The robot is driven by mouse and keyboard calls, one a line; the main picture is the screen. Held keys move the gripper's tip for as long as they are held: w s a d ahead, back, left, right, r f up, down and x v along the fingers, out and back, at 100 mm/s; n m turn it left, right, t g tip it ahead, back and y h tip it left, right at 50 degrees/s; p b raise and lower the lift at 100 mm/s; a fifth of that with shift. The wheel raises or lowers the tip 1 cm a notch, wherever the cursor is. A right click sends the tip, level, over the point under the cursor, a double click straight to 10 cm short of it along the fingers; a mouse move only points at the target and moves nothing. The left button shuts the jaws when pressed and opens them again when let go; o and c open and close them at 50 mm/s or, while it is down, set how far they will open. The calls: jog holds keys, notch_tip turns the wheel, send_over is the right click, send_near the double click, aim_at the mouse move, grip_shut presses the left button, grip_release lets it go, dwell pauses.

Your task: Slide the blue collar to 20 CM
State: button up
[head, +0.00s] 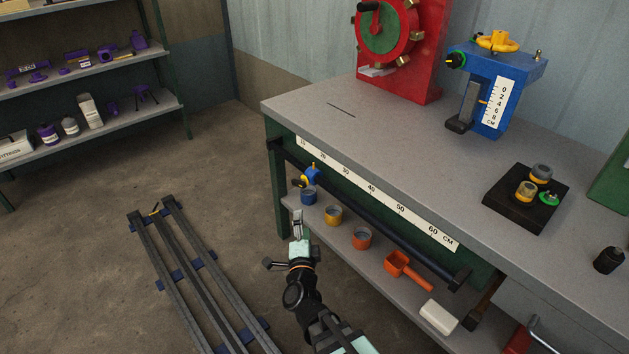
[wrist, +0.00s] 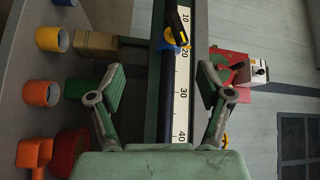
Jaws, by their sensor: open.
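The blue collar (head: 311,174) sits on a dark horizontal rail (head: 375,223) along the bench front. It has a yellow part and a black lever or knob. In the wrist view the blue collar (wrist: 168,46) is beside the scale strip (wrist: 182,95), between the 10 and 20 marks and nearer 20. The scale strip (head: 421,224) also shows in the head view, with marks up to 60 CM. My gripper (head: 297,222) is open and empty, below the collar in the head view. In the wrist view my gripper (wrist: 160,74) has its fingers apart on either side of the rail, short of the collar.
A lower shelf under the bench holds a blue cup (head: 308,196), a yellow cup (head: 333,216), an orange cup (head: 361,239), an orange scoop (head: 400,265) and a white block (head: 438,317). A grey rail frame (head: 190,255) lies on the floor at left.

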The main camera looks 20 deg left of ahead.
aim_at(314, 181)
jog(key=w+r, duration=0.1)
jog(key=w, duration=0.4)
jog(key=w+a+r+m+t+h+b, duration=0.1)
jog(key=w, duration=0.5)
jog(key=w+a+r+m, duration=0.1)
jog(key=w, duration=0.5)
jog(key=shift+w+a+r+h+b, duration=0.15)
jog(key=shift+a+r+h+b, duration=0.05)
jog(key=shift+r+h+b, duration=0.2)
